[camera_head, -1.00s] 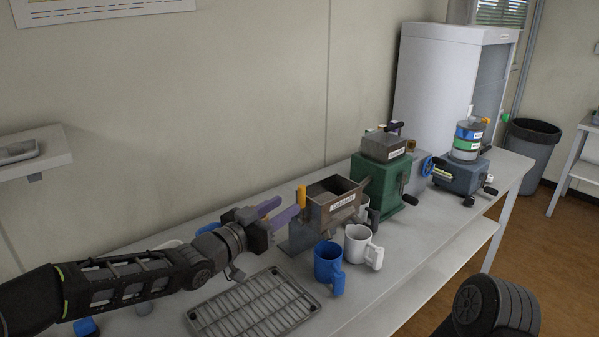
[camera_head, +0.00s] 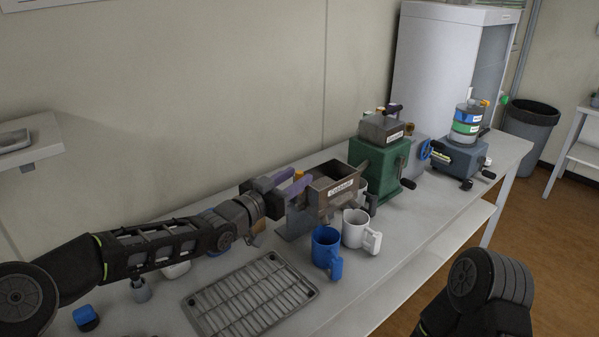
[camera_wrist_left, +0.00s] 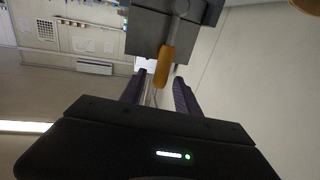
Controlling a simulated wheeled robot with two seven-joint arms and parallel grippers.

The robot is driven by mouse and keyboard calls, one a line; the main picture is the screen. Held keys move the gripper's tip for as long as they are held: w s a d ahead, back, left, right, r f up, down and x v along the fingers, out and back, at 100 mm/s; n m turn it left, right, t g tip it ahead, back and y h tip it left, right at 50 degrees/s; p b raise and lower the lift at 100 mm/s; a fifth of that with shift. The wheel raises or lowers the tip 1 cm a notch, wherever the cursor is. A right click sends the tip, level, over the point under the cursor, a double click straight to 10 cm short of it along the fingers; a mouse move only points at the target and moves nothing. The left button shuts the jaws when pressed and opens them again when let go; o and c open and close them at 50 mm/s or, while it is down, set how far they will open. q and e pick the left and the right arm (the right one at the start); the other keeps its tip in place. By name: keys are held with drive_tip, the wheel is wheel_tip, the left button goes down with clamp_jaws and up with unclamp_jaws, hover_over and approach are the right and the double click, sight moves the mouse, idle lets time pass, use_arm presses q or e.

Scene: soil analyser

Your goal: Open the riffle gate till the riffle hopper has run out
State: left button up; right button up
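The riffle hopper (camera_head: 347,191) is a grey metal box with a white label, open at the top, on the bench in the head view. How much it holds is unclear. The riffle gate's orange handle (camera_head: 298,174) stands at its left side. It also shows in the left wrist view (camera_wrist_left: 164,66). My left gripper (camera_head: 296,184) is beside the handle with its purple fingers apart. In the wrist view the handle's end lies ahead of and between the fingertips (camera_wrist_left: 156,86), with no clear grip. My right gripper is out of view.
A blue mug (camera_head: 325,249) and a white mug (camera_head: 355,229) stand in front of the hopper. A wire rack (camera_head: 250,295) lies nearer. A green machine (camera_head: 375,165) stands just behind to the right. A blue-capped item (camera_head: 86,318) is at the lower left.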

use_arm(q)
drive_tip(key=shift+x, duration=1.05)
drive_tip(key=shift+c, duration=0.2)
clamp_jaws()
idle(0.4)
